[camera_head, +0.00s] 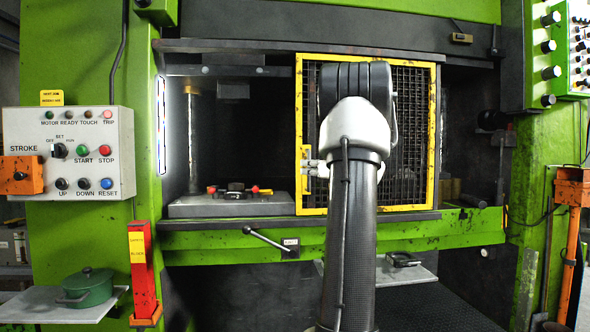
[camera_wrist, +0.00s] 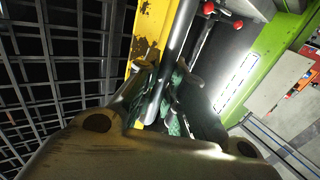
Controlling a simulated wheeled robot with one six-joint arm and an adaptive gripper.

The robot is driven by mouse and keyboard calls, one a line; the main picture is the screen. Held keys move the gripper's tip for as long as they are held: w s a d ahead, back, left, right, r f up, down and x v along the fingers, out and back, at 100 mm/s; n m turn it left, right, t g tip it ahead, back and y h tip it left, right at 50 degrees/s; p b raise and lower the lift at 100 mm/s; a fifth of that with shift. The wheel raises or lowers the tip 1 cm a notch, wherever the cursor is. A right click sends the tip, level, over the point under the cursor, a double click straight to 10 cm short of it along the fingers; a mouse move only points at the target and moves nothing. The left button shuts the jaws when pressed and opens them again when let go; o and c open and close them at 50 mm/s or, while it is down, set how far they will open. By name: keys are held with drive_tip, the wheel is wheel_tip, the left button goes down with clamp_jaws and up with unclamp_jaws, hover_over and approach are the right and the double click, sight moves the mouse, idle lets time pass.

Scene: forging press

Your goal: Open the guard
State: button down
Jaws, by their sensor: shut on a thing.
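The guard (camera_head: 413,130) is a dark mesh panel in a yellow frame, standing across the right part of the press opening. The left part of the opening is uncovered. In the wrist view the guard's mesh (camera_wrist: 45,80) fills the left side and its worn yellow frame (camera_wrist: 148,35) runs beside the fingers. My gripper (camera_wrist: 165,102) is shut on the guard's grey bar handle (camera_wrist: 181,32), next to that frame. In the head view my arm covers the middle of the guard, and only part of the gripper (camera_head: 314,167) shows at the guard's left edge.
A die with red-tipped parts (camera_head: 238,190) sits on the grey bed in the uncovered left part. A lever (camera_head: 268,240) sticks out below. The control box (camera_head: 68,153), a red safety block (camera_head: 143,268) and a shelf with a green pot (camera_head: 86,288) are at the left.

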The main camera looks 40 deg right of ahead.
drive_tip(key=shift+s+d, duration=0.25)
drive_tip(key=shift+d, duration=0.1)
drive_tip(key=c, duration=1.5)
unclamp_jaws()
drive_tip(key=s, duration=1.2)
